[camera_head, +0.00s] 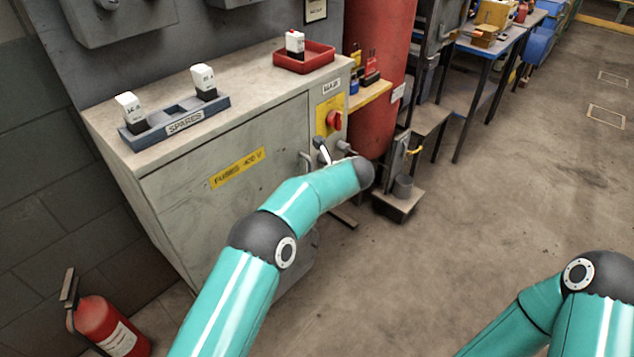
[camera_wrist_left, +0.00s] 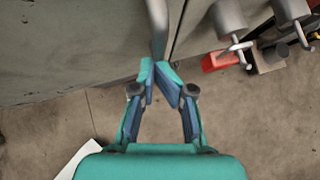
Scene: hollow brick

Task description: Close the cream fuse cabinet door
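The cream fuse cabinet (camera_head: 115,140) stands against the wall. Its door (camera_head: 220,205), with a yellow "FUSES 400 V" label, looks flush or nearly flush with the front; I cannot tell whether it is fully closed. The grey door handle (camera_head: 304,161) is near its right edge and also shows in the left wrist view (camera_wrist_left: 157,25). My left gripper (camera_wrist_left: 157,75) has its fingertips together by the handle's lower end; contact is unclear. My arm hides this gripper in the head view. My right gripper is out of view; only part of that arm shows.
A spares rack (camera_head: 175,122) and red tray (camera_head: 304,58) sit on the cabinet top. Right of the door is a panel with a red switch (camera_head: 334,121). A red cylinder (camera_head: 373,75) stands beyond. A fire extinguisher (camera_head: 103,325) stands at lower left. The floor at right is open.

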